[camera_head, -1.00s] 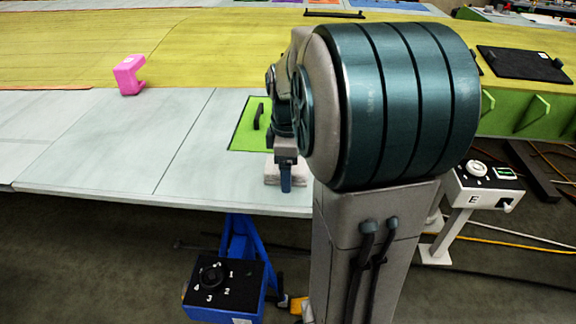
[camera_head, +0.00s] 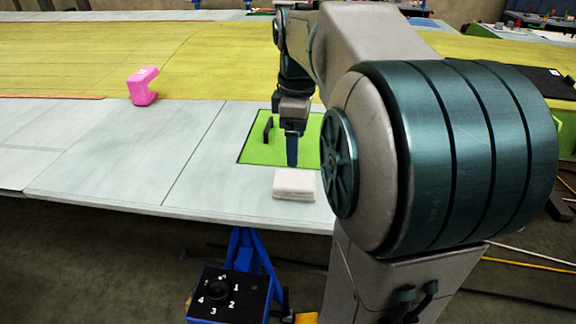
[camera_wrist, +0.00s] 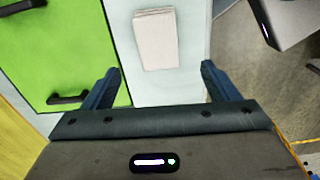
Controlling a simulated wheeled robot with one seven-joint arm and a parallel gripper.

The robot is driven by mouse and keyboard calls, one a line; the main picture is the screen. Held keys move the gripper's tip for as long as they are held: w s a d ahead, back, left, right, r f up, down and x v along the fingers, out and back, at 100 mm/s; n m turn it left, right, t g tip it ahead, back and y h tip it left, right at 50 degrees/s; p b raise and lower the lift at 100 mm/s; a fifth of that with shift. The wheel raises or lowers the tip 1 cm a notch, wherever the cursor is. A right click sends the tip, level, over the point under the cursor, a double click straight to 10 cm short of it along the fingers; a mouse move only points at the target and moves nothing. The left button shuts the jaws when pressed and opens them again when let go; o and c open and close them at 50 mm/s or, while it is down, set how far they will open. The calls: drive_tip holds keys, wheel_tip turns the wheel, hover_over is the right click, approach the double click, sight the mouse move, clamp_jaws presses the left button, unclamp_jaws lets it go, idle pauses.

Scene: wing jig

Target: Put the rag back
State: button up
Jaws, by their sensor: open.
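The rag (camera_head: 294,184) is a folded, whitish pad lying flat on the pale wing surface near its front edge. It also shows in the wrist view (camera_wrist: 156,40), beyond and between my fingertips. My gripper (camera_head: 291,150) is open and empty. In the head view it stands behind the rag, over the green panel. In the wrist view the two blue fingers (camera_wrist: 160,80) are spread apart with bare pale surface between them, not touching the rag.
The green panel (camera_head: 258,152) with a black handle (camera_head: 268,130) lies behind the rag. A pink clamp-like block (camera_head: 143,86) stands to the left on the wing. A blue stand with a numbered black dial box (camera_head: 228,295) is below the front edge. The pale surface left of the rag is clear.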

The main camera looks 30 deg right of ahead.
drive_tip(key=s+a+f+m+t, duration=0.3)
drive_tip(key=s+a+f+m, duration=0.7)
drive_tip(key=s+a, duration=0.1)
drive_tip(key=shift+s+a+f+m, duration=0.3)
drive_tip(key=shift+s+f+m, duration=0.1)
drive_tip(key=shift+s, duration=0.3)
